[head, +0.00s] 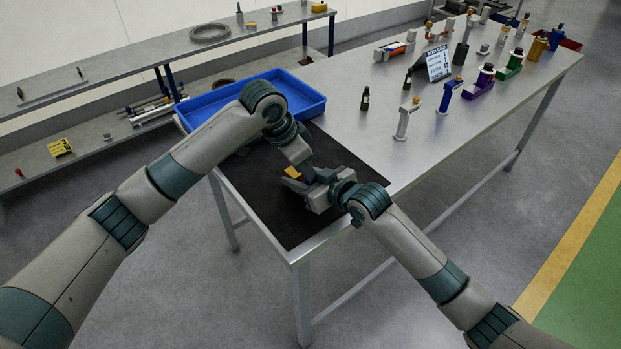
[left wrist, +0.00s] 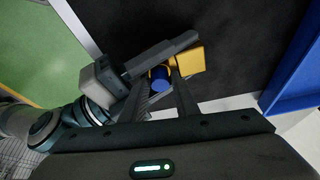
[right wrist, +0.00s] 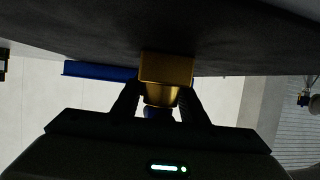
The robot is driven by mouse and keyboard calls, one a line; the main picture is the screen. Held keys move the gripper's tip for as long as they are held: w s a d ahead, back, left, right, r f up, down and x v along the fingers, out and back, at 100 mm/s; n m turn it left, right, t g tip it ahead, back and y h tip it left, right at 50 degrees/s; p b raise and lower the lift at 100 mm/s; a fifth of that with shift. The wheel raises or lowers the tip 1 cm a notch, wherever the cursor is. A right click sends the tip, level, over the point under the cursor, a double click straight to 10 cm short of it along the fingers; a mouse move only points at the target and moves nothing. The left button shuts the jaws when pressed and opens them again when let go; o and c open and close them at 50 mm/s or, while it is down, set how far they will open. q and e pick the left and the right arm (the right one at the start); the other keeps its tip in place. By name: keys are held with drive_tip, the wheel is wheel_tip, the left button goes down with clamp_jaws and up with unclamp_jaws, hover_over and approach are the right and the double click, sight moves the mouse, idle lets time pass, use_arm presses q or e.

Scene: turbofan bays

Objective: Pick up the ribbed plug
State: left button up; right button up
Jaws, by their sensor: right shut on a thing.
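A gold-and-blue piece (head: 292,172) is held over the black mat at the near end of the table. It has a blocky gold end (left wrist: 190,60) and a round blue part (left wrist: 159,76); I cannot make out ribs on it, so I cannot tell whether it is the ribbed plug. My right gripper (right wrist: 160,92) is shut on it, and the gold block (right wrist: 166,68) shows between its fingers. My left gripper (left wrist: 166,82) is open, with its fingers apart close around the blue part. The two grippers partly hide the piece in the head view.
The black mat (head: 275,205) lies at the table's near end, with a blue tray (head: 309,105) behind it. Several bottles, fittings and a sign (head: 438,64) stand along the table to the right. A shelf (head: 110,62) with rings and small parts stands at left.

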idle(0.4)
use_arm(q)
clamp_jaws()
drive_tip(key=shift+r, duration=0.1)
wheel_tip(320, 180, up, 10)
idle(0.6)
use_arm(e)
drive_tip(key=o, duration=1.4)
